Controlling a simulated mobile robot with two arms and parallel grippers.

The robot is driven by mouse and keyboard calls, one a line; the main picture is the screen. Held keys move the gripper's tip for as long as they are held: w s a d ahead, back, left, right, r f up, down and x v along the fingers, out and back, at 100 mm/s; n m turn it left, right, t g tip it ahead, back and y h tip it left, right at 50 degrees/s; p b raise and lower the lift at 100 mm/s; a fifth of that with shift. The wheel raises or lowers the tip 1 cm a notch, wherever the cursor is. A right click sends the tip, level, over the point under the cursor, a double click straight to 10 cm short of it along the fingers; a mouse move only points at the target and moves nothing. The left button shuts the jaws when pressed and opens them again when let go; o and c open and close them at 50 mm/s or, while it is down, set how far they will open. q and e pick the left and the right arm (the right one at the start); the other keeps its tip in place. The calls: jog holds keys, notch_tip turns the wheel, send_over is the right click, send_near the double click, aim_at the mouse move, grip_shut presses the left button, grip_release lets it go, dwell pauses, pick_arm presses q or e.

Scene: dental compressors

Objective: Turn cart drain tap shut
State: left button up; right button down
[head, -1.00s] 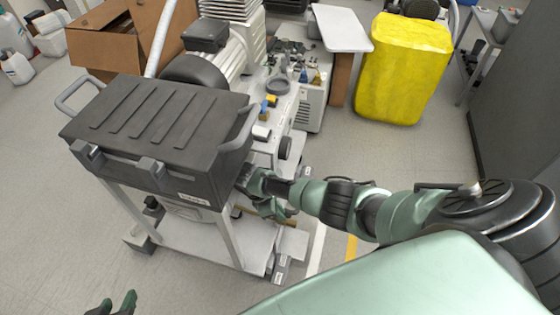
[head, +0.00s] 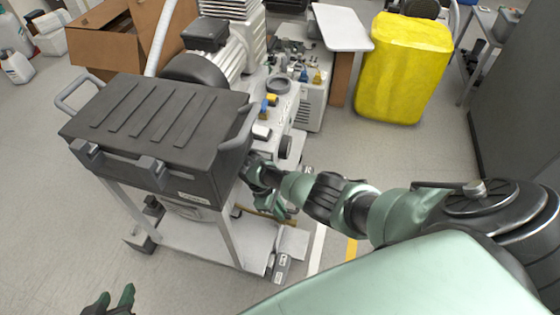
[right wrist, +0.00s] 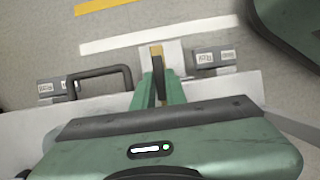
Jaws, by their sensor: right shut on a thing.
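The cart (head: 222,238) stands left of centre in the head view, with a large dark case on its top. My right gripper (head: 270,205) reaches its right side below the case, and the arm hides much of that area. My left gripper (head: 112,302) is at the bottom left of the head view, fingers apart, empty over the floor.
The dark case (head: 155,125) overhangs the work area. A pale compressor (head: 235,55) stands behind it. Labelled grey blocks (right wrist: 213,60) and a dark handle (right wrist: 100,80) flank the gripper. A yellow container (head: 403,70) stands at the back right. Floor right of the cart is clear.

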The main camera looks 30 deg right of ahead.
jog(key=shift+s, duration=0.15)
jog(key=c, duration=1.4)
grip_release()
jog(key=shift+c, duration=0.2)
